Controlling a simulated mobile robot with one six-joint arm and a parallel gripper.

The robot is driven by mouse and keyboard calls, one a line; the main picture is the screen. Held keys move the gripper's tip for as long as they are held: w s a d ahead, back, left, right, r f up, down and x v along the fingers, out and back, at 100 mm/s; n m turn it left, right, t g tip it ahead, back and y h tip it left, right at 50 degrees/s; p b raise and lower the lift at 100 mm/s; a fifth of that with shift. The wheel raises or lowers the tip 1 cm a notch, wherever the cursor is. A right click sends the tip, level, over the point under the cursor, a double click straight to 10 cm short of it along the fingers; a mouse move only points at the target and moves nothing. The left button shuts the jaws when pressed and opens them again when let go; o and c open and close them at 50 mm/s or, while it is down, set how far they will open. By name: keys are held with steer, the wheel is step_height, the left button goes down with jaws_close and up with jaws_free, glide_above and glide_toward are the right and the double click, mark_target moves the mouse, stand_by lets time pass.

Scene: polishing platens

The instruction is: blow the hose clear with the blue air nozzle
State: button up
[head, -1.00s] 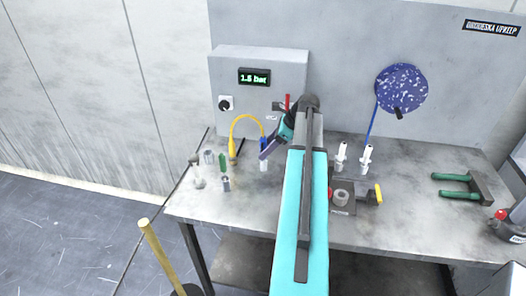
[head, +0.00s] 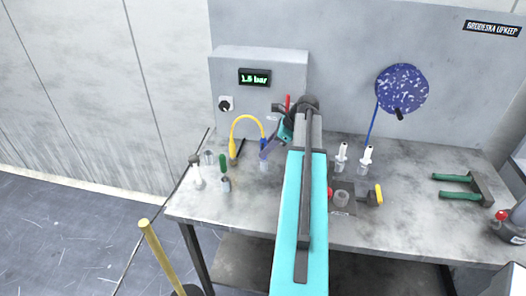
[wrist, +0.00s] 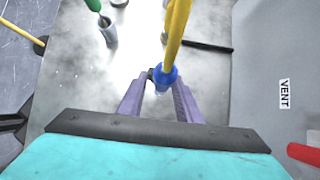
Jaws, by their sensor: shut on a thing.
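A yellow hose (head: 244,118) arches over the back left of the bench, ending in a blue nozzle (head: 263,142). In the wrist view the yellow hose (wrist: 177,30) runs down to the blue nozzle (wrist: 163,78), which sits between my gripper's purple fingers (wrist: 160,92). My gripper (head: 267,151) is shut on the blue nozzle. The hose's other end meets a yellow upright piece (head: 232,149). The nozzle's tip is partly hidden by the fingers. A grey box with a display (head: 254,77) reading about 1.5 bar stands behind.
Small metal cups, one with a green-handled tool (head: 223,164), stand left of my gripper. A red lever (head: 288,102) is close behind it. Two white-topped bottles (head: 342,152) and a fixture block (head: 342,198) stand right. A blue speckled disc (head: 402,90) hangs on the wall. The front left bench is clear.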

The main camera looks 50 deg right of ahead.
mark_target(262, 138)
steer(key=shift+a+r, duration=0.15)
steer(key=shift+r+p, duration=2.95)
steer(key=shift+r, duration=0.35)
jaws_close()
steer(key=s+d+r+m+h, duration=0.1)
steer(key=s+d+r, duration=0.3)
steer(key=s, duration=0.5)
steer(key=s+d+r+m+h+b, duration=0.1)
steer(key=s+d+r+m, duration=0.1)
steer(key=s+d, duration=0.7)
steer(key=s+d+r+m+t+h+b, duration=0.1)
steer(key=s+d+r, duration=0.4)
steer(key=s, duration=0.5)
steer(key=shift+s+d+r, duration=0.3)
steer(key=shift+s+d, duration=0.05)
steer(key=shift+d, duration=0.9)
steer(key=shift+w, duration=0.15)
